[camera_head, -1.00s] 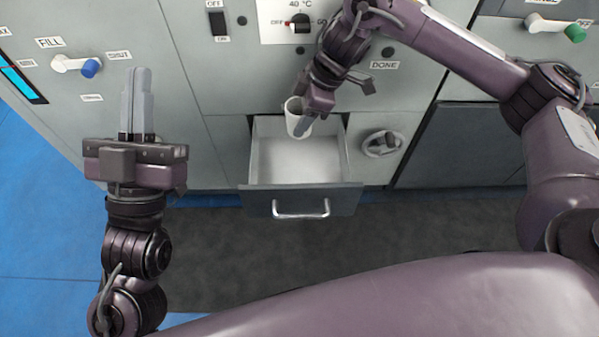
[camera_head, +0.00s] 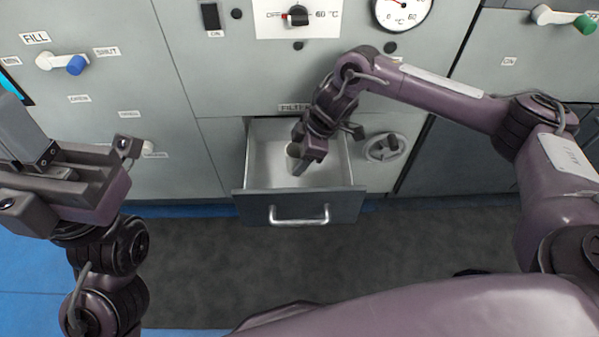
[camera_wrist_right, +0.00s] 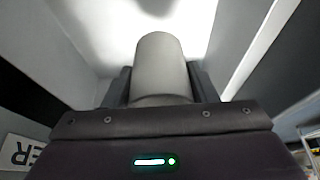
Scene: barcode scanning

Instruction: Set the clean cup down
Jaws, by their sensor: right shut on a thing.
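My right gripper (camera_head: 302,162) is shut on the cup, reaching down into the drawer from above. In the right wrist view, the cup (camera_wrist_right: 160,62) stands between the two dark fingers, with the bright drawer interior beyond it. I cannot tell whether the cup touches the drawer floor.
The grey panel behind carries a temperature dial (camera_head: 298,15), a gauge (camera_head: 402,10) and a blue-tipped valve handle (camera_head: 62,62). A round handwheel (camera_head: 384,147) is right of the drawer. The drawer's side walls are close to my right gripper. Dark floor mat lies in front.

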